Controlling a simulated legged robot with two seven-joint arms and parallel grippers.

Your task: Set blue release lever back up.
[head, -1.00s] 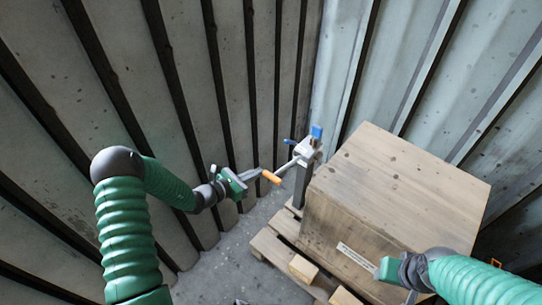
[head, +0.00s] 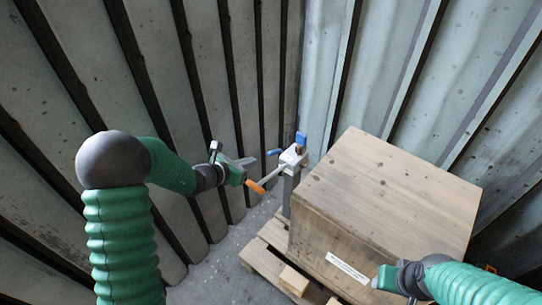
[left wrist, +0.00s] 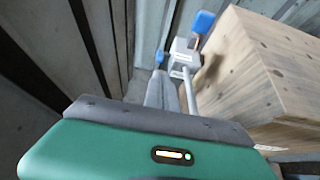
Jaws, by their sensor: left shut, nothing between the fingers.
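A grey clamp-like head (head: 291,157) tops a post beside the wooden crate. A larger blue piece (head: 301,139) stands up from it, and a small blue piece (head: 273,152) sticks out on its left. I cannot tell which is the release lever. A metal rod with an orange grip (head: 255,187) slants down and left from the head. Both blue pieces, larger (left wrist: 204,22) and smaller (left wrist: 159,57), show in the left wrist view. My left gripper (head: 251,161) is shut and empty, just left of the small blue piece, above the orange grip. My right gripper (head: 385,279) is at the crate's front; its fingers are unclear.
The wooden crate (head: 390,185) stands on a pallet (head: 262,262) right of the post. Ribbed metal walls (head: 240,80) close in on the left and behind. A strip of bare floor (head: 215,268) shows left of the pallet.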

